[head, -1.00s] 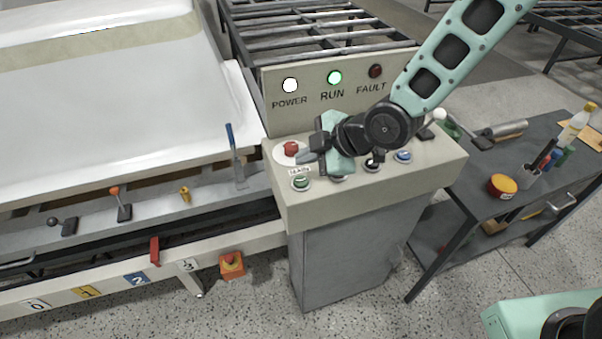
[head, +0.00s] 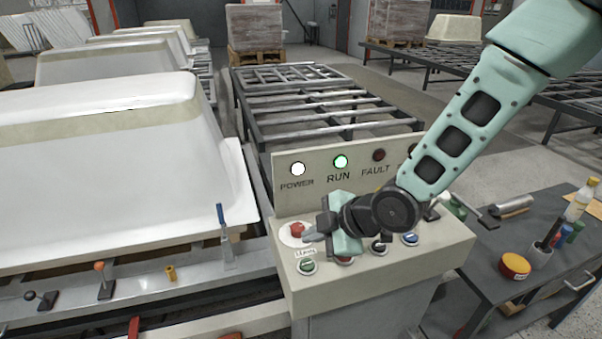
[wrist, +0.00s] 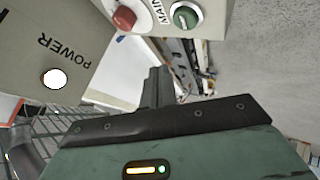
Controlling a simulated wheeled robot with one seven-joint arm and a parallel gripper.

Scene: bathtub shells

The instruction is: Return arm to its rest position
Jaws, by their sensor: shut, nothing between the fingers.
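My gripper (head: 312,238) is above the left part of the control panel (head: 440,250) in the head view, its fingers pointing left near the red mushroom button (head: 297,230). Its fingers are shut with nothing between them; they also show together in the wrist view (wrist: 157,88). I cannot tell whether the fingertips touch anything. The green knob (head: 307,266) sits in front of the fingers and also shows in the wrist view (wrist: 186,16). The POWER lamp (head: 298,169) is white, the RUN lamp (head: 341,162) is lit green, and the FAULT lamp (head: 379,155) is dark red.
A white bathtub shell (head: 110,180) lies left of the panel. A blue-handled lever (head: 224,235) stands on the rail. A roller conveyor (head: 300,100) runs behind. A grey bench (head: 470,265) at the right holds a yellow-and-red tape roll (head: 514,266), bottles and tools.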

